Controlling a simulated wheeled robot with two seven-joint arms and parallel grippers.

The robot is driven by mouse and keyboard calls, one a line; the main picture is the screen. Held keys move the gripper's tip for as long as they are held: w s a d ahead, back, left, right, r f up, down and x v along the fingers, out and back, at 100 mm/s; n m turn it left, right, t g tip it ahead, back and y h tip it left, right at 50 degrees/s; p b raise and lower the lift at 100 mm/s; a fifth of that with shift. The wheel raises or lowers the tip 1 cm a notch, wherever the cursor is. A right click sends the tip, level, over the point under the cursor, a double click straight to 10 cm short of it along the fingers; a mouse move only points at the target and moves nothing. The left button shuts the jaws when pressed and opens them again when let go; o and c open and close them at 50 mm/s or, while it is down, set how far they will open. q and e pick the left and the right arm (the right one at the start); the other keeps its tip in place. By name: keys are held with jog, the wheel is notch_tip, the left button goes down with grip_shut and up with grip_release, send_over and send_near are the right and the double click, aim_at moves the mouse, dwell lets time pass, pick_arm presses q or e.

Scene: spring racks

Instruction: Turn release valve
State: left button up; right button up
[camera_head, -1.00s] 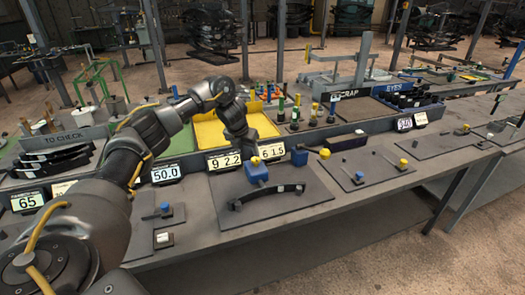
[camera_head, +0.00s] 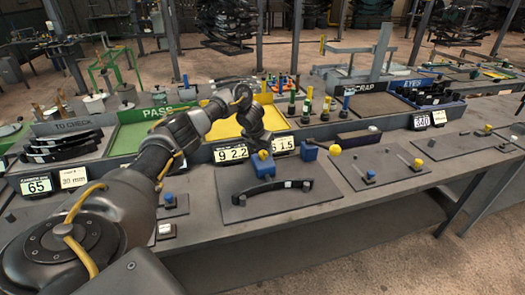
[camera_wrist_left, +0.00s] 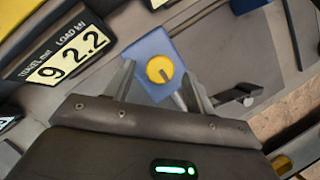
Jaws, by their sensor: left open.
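A blue block (camera_head: 263,168) with a round yellow knob (camera_head: 263,154) on top stands on a dark plate on the bench. In the left wrist view the knob (camera_wrist_left: 160,69) shows a dark notch, and the blue block (camera_wrist_left: 142,48) lies under it. My left gripper (camera_wrist_left: 160,88) is open and points down at the block. Its two fingers appear either side of the knob's near edge; I cannot tell whether they touch it. In the head view the gripper (camera_head: 259,143) is just above the knob. My right gripper is not in view.
A black curved leaf spring (camera_head: 272,188) lies on the plate in front of the block. A display reading 9 2.2 (camera_head: 232,153) and a yellow tray (camera_head: 222,128) are behind.

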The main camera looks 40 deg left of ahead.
pick_arm(q)
jog(key=shift+w+f, duration=0.2)
jog(key=shift+f, duration=0.45)
jog(key=shift+w+f, duration=0.1)
jog(key=shift+f, duration=0.05)
jog(key=c, duration=1)
jog(key=shift+o, duration=0.2)
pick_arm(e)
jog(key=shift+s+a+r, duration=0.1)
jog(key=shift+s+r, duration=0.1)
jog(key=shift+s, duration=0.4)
